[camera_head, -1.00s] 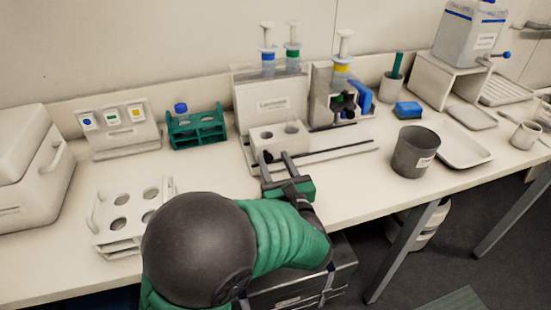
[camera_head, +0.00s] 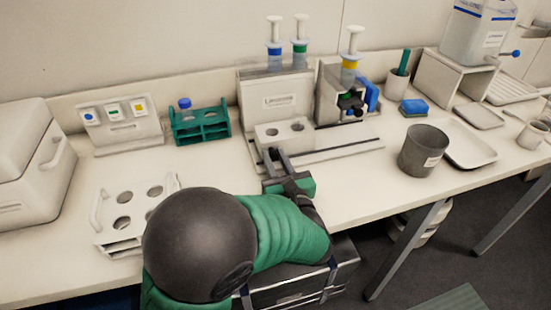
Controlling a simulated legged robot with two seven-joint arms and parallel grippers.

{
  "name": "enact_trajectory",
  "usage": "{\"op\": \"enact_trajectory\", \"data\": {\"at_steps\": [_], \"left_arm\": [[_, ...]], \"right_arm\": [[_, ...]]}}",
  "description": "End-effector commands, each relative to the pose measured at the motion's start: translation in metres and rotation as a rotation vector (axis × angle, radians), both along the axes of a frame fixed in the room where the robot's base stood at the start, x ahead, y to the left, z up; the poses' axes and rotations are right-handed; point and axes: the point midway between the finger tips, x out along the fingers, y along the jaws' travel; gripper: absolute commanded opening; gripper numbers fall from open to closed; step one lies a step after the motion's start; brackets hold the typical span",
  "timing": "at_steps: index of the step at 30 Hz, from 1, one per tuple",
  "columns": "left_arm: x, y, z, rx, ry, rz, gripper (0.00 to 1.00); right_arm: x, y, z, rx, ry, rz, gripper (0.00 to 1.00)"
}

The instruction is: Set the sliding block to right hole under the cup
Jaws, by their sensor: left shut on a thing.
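The white sliding block (camera_head: 285,137) has two round holes in its top and sits at the left end of the rail (camera_head: 340,149), in front of the white labelled dispenser stand (camera_head: 280,101). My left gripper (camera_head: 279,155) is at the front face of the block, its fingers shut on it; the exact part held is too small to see. A dark grey cup (camera_head: 421,152) stands upright on the bench, well right of the block and apart from it. No cup shows clearly over the block's holes. My right gripper is out of view.
A syringe unit with a yellow band (camera_head: 349,68) stands behind the rail. The rail right of the block looks clear. A green rack (camera_head: 200,126) and a white holed rack (camera_head: 128,208) are at left. A white tray (camera_head: 474,151) lies beyond the grey cup.

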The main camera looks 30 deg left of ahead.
Motion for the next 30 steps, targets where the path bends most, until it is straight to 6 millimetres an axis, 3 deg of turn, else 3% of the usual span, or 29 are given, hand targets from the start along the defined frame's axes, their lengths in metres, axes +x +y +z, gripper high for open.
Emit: {"op": "enact_trajectory", "data": {"at_steps": [22,30], "left_arm": [[0.0,-0.004,-0.003,-0.001,0.008,-0.007,0.0],[0.028,-0.028,-0.001,0.001,0.007,-0.012,0.0]], "right_arm": [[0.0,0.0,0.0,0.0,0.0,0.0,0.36],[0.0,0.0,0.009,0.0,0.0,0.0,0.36]]}}
